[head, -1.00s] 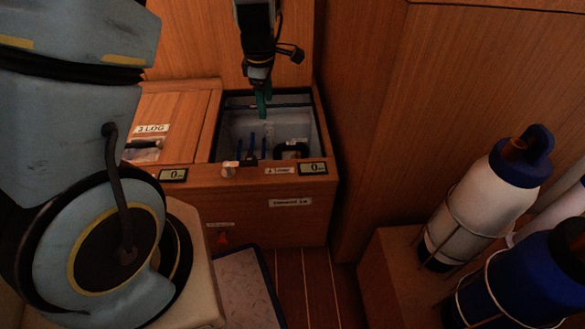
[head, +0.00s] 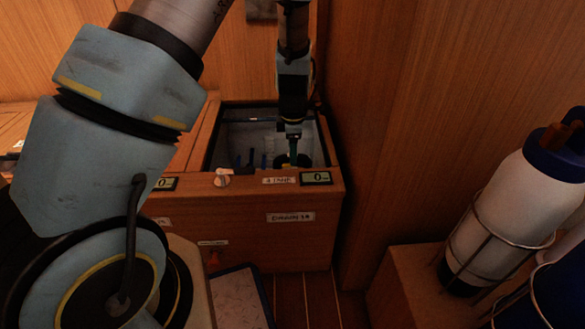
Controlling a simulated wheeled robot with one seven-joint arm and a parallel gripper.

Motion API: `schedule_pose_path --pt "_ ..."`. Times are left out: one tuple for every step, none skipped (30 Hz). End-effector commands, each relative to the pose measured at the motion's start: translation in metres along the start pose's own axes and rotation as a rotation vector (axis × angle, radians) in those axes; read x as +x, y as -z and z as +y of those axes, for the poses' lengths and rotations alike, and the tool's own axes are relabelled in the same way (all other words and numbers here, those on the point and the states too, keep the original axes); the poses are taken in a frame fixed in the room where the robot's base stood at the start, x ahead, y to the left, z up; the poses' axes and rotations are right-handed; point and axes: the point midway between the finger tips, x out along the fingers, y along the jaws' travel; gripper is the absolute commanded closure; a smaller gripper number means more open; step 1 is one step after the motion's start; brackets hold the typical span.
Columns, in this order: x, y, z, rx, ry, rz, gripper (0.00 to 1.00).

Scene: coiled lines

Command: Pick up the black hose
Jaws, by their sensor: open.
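A dark coiled item (head: 281,160), which looks like the black hose, lies in the right part of the open bin (head: 213,165) in the wooden counter. Only part of it shows, and its far side is hard to make out in the shadow.
A wooden wall rises close on the right. White bottles (head: 510,215) stand in wire holders at the right.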

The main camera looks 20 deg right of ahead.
Motion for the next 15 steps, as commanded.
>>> schedule_pose_path --pt "0.006 0.001 0.000 0.000 0.000 0.001 0.31" --pt "0.010 0.001 0.000 0.000 0.001 0.001 0.31" --pt "0.016 0.002 0.000 -0.001 0.001 0.001 0.31" --pt "0.021 0.003 0.001 -0.002 0.002 0.001 0.31" --pt "0.026 0.003 0.001 -0.002 0.002 0.001 0.31" --pt "0.032 0.004 0.002 -0.001 0.002 0.001 0.31" --pt "0.037 0.004 0.003 0.000 0.002 0.000 0.31" --pt "0.040 0.003 0.003 0.001 0.002 0.001 0.31" --pt "0.045 0.004 0.003 0.000 0.002 0.001 0.31" --pt "0.048 0.004 0.003 -0.001 0.001 0.001 0.31" --pt "0.050 0.004 0.003 -0.001 0.001 0.001 0.31" --pt "0.050 0.004 0.003 -0.001 0.000 0.001 0.31" --pt "0.050 0.003 0.003 -0.001 0.000 0.000 0.31" --pt "0.050 0.003 0.004 -0.001 0.000 0.000 0.31" --pt "0.049 0.003 0.004 -0.001 0.000 0.000 0.31"
